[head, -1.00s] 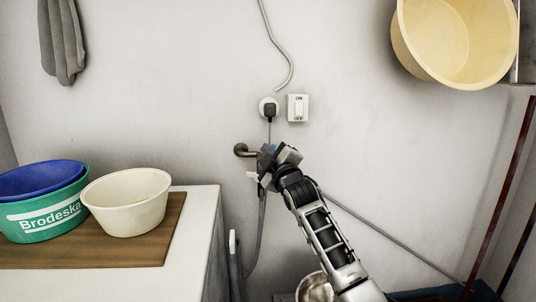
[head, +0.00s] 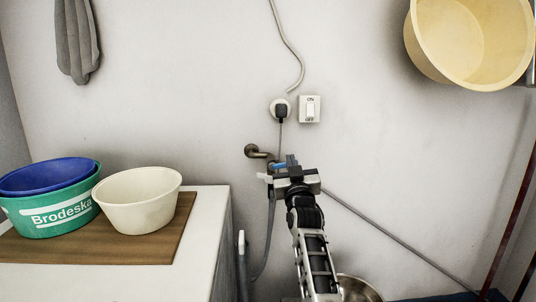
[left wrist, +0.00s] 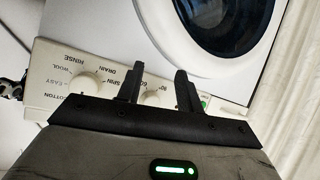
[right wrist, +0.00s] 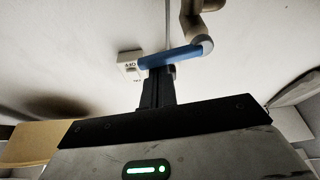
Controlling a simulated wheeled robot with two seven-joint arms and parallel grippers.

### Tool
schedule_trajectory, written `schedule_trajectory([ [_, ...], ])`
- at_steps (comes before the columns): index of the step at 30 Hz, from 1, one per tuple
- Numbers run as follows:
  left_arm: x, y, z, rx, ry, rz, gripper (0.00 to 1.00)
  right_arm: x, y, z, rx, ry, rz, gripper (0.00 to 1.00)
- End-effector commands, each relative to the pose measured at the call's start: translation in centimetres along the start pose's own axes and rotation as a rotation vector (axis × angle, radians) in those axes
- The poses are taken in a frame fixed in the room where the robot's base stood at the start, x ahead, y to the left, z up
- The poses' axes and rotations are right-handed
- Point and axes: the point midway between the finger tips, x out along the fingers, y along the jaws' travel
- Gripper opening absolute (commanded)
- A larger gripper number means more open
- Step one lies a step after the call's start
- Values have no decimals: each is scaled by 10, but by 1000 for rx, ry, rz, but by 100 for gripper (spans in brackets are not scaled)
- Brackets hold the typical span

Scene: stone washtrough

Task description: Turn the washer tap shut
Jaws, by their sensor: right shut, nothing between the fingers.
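The washer tap is a brass pipe (head: 257,152) coming out of the wall, with a blue lever (head: 291,160). In the right wrist view the blue lever (right wrist: 170,57) runs sideways from the bent tap body (right wrist: 196,28). My right gripper (head: 287,168) is at the tap and hides part of it. In the right wrist view its fingers (right wrist: 158,80) are together and empty, with their tips at the lever; I cannot tell whether they touch it. My left gripper (left wrist: 158,85) is open and empty in front of the washer's control panel (left wrist: 62,68).
A grey hose (head: 268,235) hangs below the tap. A socket with a plug (head: 280,110) and an on/off switch (head: 310,109) are above it. A cream bowl (head: 138,205) and a green tub (head: 50,212) stand on a board at left. A yellow basin (head: 470,45) hangs at upper right.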

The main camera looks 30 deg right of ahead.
Motion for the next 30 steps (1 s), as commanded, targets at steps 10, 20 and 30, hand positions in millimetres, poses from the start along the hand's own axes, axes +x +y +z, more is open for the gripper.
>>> schedule_trajectory([
  [10, 0, 0, 1, 1, -3, 1, 36, -2, 1, 7, 123, -2, 42, 0],
  [20, 0, 0, 2, 0, -4, 1, 36, -3, 1, 8, 139, -3, 48, 0],
  [30, -2, 1, -1, 0, -5, 1, 36, -1, 2, 3, 138, -1, 48, 0],
])
